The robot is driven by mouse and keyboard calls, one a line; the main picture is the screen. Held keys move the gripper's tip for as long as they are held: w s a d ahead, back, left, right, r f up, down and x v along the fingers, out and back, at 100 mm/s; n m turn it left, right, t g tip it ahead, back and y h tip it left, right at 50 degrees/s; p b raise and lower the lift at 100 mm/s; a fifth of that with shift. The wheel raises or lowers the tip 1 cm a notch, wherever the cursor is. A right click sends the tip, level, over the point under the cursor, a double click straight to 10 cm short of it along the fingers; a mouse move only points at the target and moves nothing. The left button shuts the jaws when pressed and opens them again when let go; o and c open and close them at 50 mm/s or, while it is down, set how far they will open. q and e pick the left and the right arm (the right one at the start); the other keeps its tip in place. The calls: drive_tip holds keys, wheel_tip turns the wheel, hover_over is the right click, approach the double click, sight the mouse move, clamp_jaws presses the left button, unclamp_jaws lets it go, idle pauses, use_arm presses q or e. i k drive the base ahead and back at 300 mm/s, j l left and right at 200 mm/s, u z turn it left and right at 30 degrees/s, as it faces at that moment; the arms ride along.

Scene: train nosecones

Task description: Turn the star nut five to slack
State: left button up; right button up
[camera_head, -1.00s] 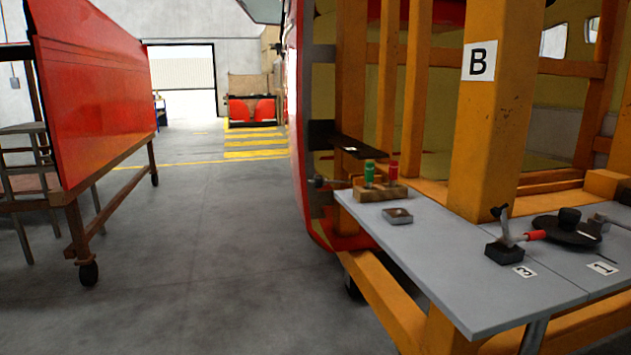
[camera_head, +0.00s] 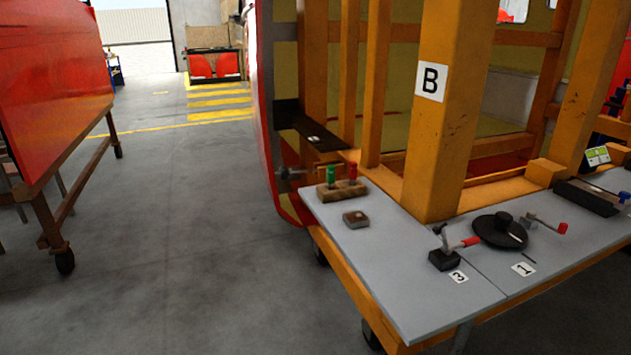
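I cannot pick out a star nut marked five for certain. A small dark knob-like part (camera_head: 285,173) on a rod sticks out at the left of the orange frame, just beyond the bench's far left corner. A dark shelf (camera_head: 318,137) above it carries a small white label (camera_head: 313,139), too small to read. A black round disc with a knob (camera_head: 500,230) lies by label 1 (camera_head: 523,269). A red-handled lever on a black block (camera_head: 445,259) stands by label 3 (camera_head: 458,277). Neither of my grippers is in view.
The grey bench top (camera_head: 400,290) also holds a wooden block with green and red pegs (camera_head: 342,189) and a small square box (camera_head: 356,220). An orange post marked B (camera_head: 445,130) rises behind it. A red panel on a wheeled stand (camera_head: 50,90) is at left. Floor between is clear.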

sight(285, 172)
drive_tip(key=i+j+z, duration=0.2)
drive_tip(key=z, duration=0.2)
drive_tip(key=i+j+z, duration=0.15)
drive_tip(key=j+z, duration=0.25)
drive_tip(key=i+j+z, duration=0.1)
drive_tip(key=j+z, duration=0.3)
